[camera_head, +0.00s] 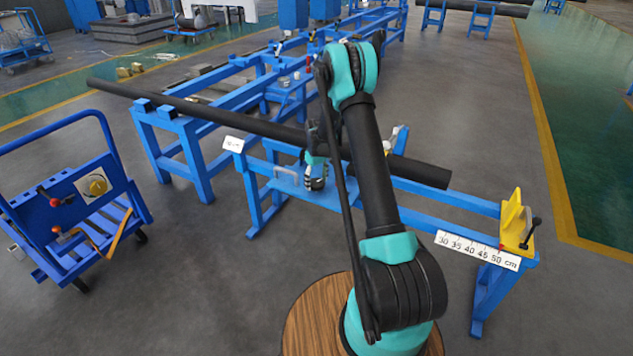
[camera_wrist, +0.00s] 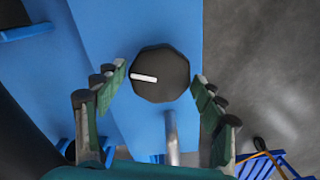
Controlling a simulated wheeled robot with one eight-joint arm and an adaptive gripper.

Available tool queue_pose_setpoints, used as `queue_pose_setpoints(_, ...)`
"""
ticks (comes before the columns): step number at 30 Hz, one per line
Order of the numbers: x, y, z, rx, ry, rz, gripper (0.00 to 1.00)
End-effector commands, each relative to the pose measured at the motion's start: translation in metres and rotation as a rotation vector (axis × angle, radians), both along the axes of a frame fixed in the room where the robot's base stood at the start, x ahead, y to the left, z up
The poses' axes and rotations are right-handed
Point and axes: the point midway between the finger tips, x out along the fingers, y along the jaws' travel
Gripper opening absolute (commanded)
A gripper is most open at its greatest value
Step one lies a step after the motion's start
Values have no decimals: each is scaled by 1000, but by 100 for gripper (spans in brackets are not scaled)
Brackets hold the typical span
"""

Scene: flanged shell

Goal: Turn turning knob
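The turning knob (camera_wrist: 168,86) is a black, many-sided dial with a white pointer mark, seen from above on a blue plate (camera_wrist: 110,25) in the wrist view. The mark points to the left. My gripper (camera_wrist: 158,76) is open, with one green-padded finger on each side of the knob; small gaps show, and I cannot tell the height between fingertips and knob. In the head view my gripper (camera_head: 316,178) hangs over the blue bench (camera_head: 345,190), and the knob cannot be made out there.
A metal handle (camera_wrist: 171,135) stands just below the knob. A long black pipe (camera_head: 230,123) runs by my arm over blue stands. A blue cart (camera_head: 65,200) with a yellow dial is at left. A ruler (camera_head: 478,250) and yellow bracket (camera_head: 515,222) are at right.

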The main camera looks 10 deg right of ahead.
Motion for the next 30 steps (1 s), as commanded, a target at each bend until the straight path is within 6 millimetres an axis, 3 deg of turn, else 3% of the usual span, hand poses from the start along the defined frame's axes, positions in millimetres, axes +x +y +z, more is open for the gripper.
queue_pose_setpoints(1, 0, 0, 0, 0, 0, 0, 59)
queue_pose_setpoints(8, 0, 0, 0, 0, 0, 0, 31)
queue_pose_setpoints(20, 0, 0, 0, 0, 0, -82, 31)
queue_pose_setpoints(30, 0, 0, 0, 0, 0, -355, 31)
